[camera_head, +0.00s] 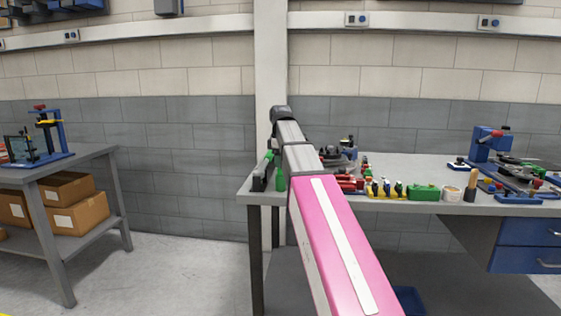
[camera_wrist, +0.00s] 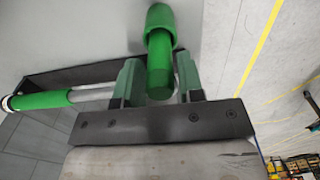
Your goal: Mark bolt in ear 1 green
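A green marker-like cylinder (camera_wrist: 160,62) with a wider far end stands between the two green fingers of my gripper (camera_wrist: 157,80) in the wrist view. The fingers lie close along both sides, and my gripper looks shut on it. In the head view, a green cylinder (camera_head: 280,181) shows beside my arm near the table's front left corner; my gripper is hidden behind my arm there. A green-handled tool (camera_wrist: 43,100) with a silver shaft lies left of the fingers in the wrist view. No bolt or ear can be made out clearly.
A long dark holder (camera_wrist: 80,75) lies beside the fingers. Another table (camera_head: 75,168) stands left, with open floor between.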

